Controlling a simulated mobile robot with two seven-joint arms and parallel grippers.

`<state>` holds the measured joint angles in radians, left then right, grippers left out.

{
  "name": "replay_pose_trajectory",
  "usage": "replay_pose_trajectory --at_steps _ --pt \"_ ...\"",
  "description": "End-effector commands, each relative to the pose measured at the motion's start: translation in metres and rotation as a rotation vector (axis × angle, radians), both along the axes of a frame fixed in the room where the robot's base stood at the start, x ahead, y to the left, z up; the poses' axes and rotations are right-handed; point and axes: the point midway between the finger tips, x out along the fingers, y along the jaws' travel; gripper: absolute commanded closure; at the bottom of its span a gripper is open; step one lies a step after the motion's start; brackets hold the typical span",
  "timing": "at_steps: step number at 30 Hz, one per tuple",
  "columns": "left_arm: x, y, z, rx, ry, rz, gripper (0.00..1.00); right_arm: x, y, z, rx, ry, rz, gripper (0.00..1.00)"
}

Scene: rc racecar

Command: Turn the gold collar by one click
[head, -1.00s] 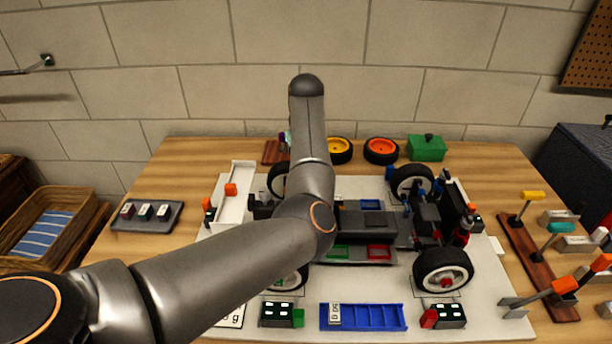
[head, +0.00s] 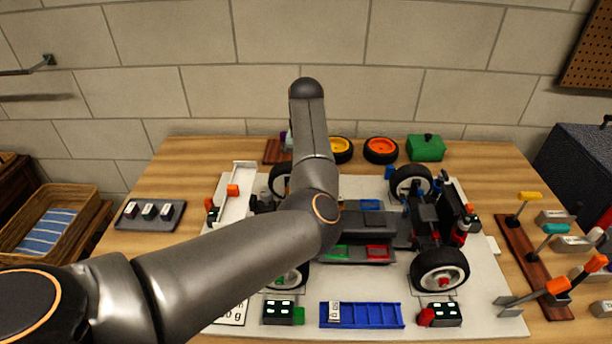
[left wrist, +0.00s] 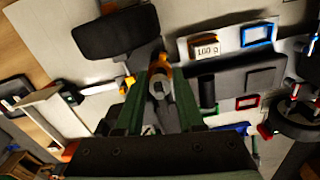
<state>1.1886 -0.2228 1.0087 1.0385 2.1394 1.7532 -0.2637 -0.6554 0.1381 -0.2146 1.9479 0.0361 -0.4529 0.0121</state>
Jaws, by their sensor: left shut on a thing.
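The gold collar (left wrist: 160,64) shows in the left wrist view as a small yellow-orange ring on a grey shock rod, between the green fingers of my left gripper (left wrist: 160,78). The fingers are shut on it, one on each side. In the head view my left arm hides both the collar and the gripper. The RC car chassis (head: 405,240) stands on a white mat (head: 490,290), its left part mostly behind my arm. My right gripper is in neither view.
A blue tray (head: 380,316) lies at the mat's front. A rack of coloured-handled tools (head: 535,260) is at the right. A green box (head: 426,148) and two spare wheels (head: 381,150) stand at the back. A dark tray (head: 150,215) lies left.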

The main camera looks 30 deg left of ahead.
Motion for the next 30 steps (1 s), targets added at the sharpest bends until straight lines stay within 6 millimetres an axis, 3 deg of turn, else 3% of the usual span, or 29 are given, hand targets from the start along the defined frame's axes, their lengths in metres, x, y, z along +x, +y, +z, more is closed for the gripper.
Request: replay_pose_trajectory --at_steps 1,2,9,20,30 --pt "0.000 0.000 0.000 0.000 0.000 0.001 1.00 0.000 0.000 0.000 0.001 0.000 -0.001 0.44" --pt "0.000 0.000 0.000 0.000 0.000 0.001 0.59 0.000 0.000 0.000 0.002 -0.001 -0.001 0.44" --pt "0.000 0.000 0.000 0.000 0.000 0.002 0.32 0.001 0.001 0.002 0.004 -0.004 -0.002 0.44" --pt "0.001 0.000 0.008 0.000 -0.003 0.002 0.32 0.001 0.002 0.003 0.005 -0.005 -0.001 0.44" --pt "0.001 0.000 0.075 0.000 -0.005 0.002 0.32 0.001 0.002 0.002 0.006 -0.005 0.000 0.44"
